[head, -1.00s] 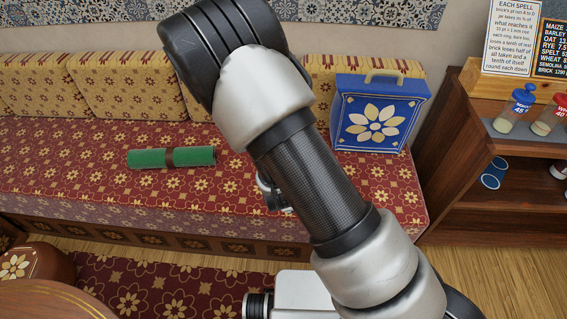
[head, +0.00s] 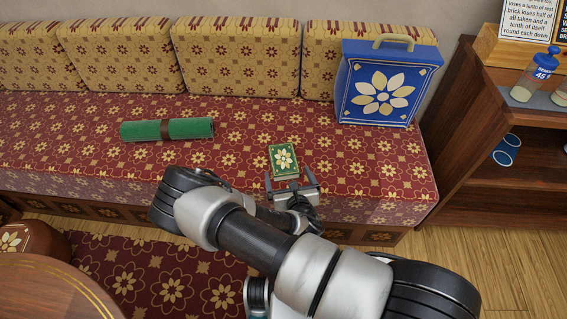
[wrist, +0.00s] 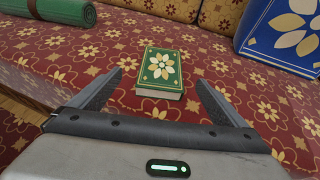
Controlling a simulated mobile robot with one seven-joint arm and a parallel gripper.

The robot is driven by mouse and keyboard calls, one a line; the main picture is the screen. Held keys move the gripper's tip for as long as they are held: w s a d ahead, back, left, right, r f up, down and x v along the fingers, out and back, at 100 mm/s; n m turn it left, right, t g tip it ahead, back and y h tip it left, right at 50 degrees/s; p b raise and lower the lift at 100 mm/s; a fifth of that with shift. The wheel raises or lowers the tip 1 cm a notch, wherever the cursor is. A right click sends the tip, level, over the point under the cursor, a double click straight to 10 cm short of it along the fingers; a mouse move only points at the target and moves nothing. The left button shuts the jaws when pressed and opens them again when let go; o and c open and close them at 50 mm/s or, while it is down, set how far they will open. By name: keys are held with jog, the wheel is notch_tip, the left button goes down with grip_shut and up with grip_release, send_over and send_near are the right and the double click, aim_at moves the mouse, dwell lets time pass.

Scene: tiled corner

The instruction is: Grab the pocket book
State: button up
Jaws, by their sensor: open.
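The pocket book (head: 284,160) is small and green with a cream flower on its cover. It lies flat on the red patterned seat of the bench, near the front edge. In the wrist view the book (wrist: 160,70) sits just beyond the fingertips, centred between them. My gripper (head: 292,184) is open and empty on the near side of the book, with its two fingers pointing at it. The fingers also show in the wrist view (wrist: 158,82), spread wider than the book. They do not appear to touch it.
A rolled green mat (head: 190,129) lies on the seat to the left. A blue box with a handle (head: 350,90) stands on the seat at the back right. Cushions (head: 240,60) line the back. A wooden shelf (head: 470,150) stands at the right, a round table (head: 40,290) at lower left.

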aim_at(284, 160)
jog(key=x, duration=0.5)
jog(key=shift+f+b, duration=0.1)
jog(key=shift+b, duration=0.3)
jog(key=shift+d+b+x, duration=0.2)
jog(key=shift+b+x, duration=0.6)
jog(key=shift+x, duration=1.95)
jog(key=shift+f, duration=0.1)
jog(key=shift+c, duration=0.4)
jog(key=c, duration=1.3)
